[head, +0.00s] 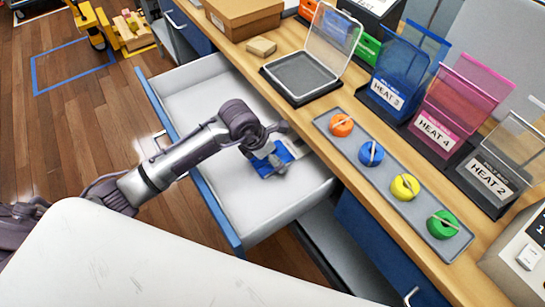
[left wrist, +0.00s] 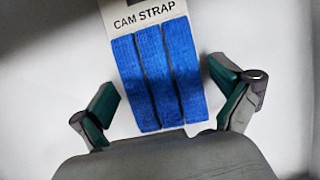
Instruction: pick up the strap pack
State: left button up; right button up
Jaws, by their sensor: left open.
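The strap pack (left wrist: 158,75) shows in the left wrist view as blue strap bands on a white card printed CAM STRAP. In the head view the blue pack (head: 265,165) lies inside the open white drawer (head: 225,185), partly hidden by my left gripper. My left gripper (left wrist: 168,103) is open, with one finger on each side of the blue straps and a gap of white drawer floor visible on both sides. In the head view my left gripper (head: 272,157) reaches down into the drawer over the pack. My right gripper is in neither view.
The drawer's blue front (head: 215,215) faces the floor side. On the wooden counter (head: 290,45) stand an open clear-lidded case (head: 305,75), a grey tray (head: 390,180) with several coloured round pieces, and labelled HEAT bins (head: 435,130). A white surface (head: 130,260) fills the lower left.

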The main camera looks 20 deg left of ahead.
pick_arm(q)
jog(key=shift+f, duration=0.1)
dwell(0.3)
jog(key=c, duration=0.9)
jog(key=shift+r, duration=0.3)
jog(key=shift+w+r, duration=0.1)
jog(key=shift+r, duration=0.2)
jog(key=v, duration=0.4)
jog(key=shift+w+d, duration=0.1)
jog(key=shift+w, duration=0.15)
jog(key=s+a+r+b, duration=0.1)
jog(key=s+a+r, duration=0.5)
jog(key=s+a, duration=0.1)
jog(key=shift+s+a+r+b, duration=0.15)
jog(key=shift+a+r+b, duration=0.15)
jog(key=shift+a+b, duration=0.15)
